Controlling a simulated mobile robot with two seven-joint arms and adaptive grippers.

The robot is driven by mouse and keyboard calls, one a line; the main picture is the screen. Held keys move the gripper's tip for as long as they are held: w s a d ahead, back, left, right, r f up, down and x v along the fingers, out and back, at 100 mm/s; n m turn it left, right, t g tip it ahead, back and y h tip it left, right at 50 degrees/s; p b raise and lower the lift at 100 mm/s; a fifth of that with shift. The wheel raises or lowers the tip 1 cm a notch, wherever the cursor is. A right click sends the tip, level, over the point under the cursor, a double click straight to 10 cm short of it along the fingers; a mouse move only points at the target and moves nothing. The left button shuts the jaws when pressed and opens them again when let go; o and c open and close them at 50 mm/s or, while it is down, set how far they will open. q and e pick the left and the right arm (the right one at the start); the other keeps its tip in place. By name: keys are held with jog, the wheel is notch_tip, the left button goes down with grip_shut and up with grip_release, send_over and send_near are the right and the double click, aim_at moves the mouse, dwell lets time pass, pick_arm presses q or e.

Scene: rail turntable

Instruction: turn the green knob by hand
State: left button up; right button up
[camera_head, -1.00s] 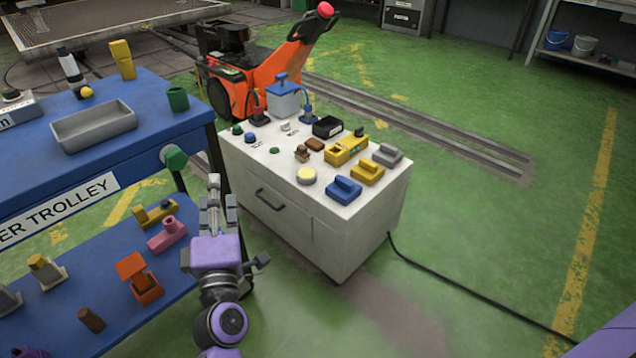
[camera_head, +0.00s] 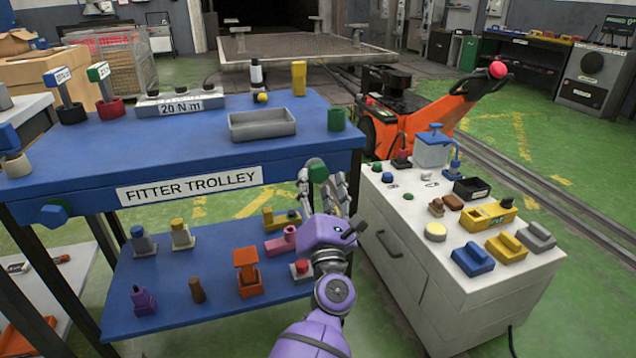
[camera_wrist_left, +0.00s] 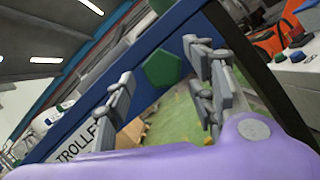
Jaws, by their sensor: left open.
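The green knob (camera_head: 318,172) is a faceted knob at the right end of the blue fitter trolley's front edge (camera_head: 245,188). In the left wrist view the green knob (camera_wrist_left: 163,69) shows as a many-sided face between the fingers. My left gripper (camera_head: 324,180) is open, its fingers pointing up at the knob in the head view. In the left wrist view the left gripper (camera_wrist_left: 160,82) has fingers on both sides of the knob, with visible gaps. Whether the fingertips reach past its face, I cannot tell. My right gripper is not in view.
A blue knob (camera_head: 52,215) is at the trolley's left end. The trolley's lower shelf (camera_head: 185,322) holds several small parts close to my left arm. A white cabinet (camera_head: 415,290) with switches stands just to the right.

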pick_arm(q)
jog(key=shift+w+r, duration=0.25)
jog(key=shift+w, duration=0.4)
jog(key=c, duration=1.1)
